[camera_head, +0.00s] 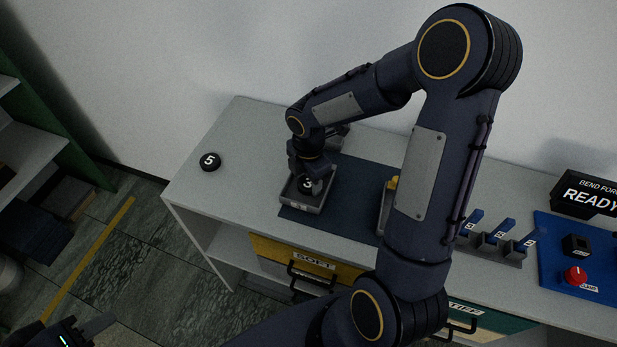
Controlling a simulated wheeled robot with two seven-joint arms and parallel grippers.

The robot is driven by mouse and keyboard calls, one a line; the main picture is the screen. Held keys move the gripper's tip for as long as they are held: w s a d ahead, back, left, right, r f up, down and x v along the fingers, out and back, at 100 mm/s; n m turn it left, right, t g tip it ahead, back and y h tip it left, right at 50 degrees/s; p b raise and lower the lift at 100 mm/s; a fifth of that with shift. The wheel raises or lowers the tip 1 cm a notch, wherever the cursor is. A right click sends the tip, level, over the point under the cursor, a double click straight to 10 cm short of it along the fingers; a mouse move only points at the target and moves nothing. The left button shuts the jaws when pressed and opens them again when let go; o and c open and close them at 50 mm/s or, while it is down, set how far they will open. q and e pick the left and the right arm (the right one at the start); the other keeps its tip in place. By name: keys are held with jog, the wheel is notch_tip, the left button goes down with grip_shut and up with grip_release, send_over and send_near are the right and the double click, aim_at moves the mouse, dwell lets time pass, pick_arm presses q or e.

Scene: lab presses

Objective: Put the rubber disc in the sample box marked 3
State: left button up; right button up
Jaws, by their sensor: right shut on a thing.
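A small grey box or tray (291,190) stands on the bench, left of centre. A white 3 on a dark round patch (308,184) shows inside its outline; I cannot tell whether it is on the box or on a piece in it. My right gripper (313,178) points down at the box from above and is shut on a dark thing, mostly hidden by the fingers. I cannot make out clearly whether this is the rubber disc. A black round piece marked 5 (210,162) lies on the bench to the left. My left gripper (92,332) is at the lower left edge, partly cut off, away from the bench.
The box is on a dark blue mat (347,207). My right arm hides much of the bench's middle. To the right are small blue levers (490,236), a blue panel with a red button (576,276) and a READY display (586,195). Drawers with handles are below.

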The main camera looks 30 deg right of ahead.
aim_at(309, 183)
jog(key=o, duration=1)
jog(key=shift+f, duration=0.15)
jog(key=shift+c, duration=0.2)
notch_tip(309, 183, up, 12)
jog(key=s+a+r+m+t+y, duration=0.2)
jog(key=s+m, duration=0.6)
jog(key=m, duration=0.2)
jog(key=s+a+r+m+t+y, duration=0.1)
jog(key=s+a+r+m+t, duration=0.1)
jog(key=s+m, duration=0.7)
jog(key=shift+s+a+m+t+y, duration=0.25)
jog(key=shift+a+m+t+y, duration=0.15)
jog(key=shift+m+t, duration=0.5)
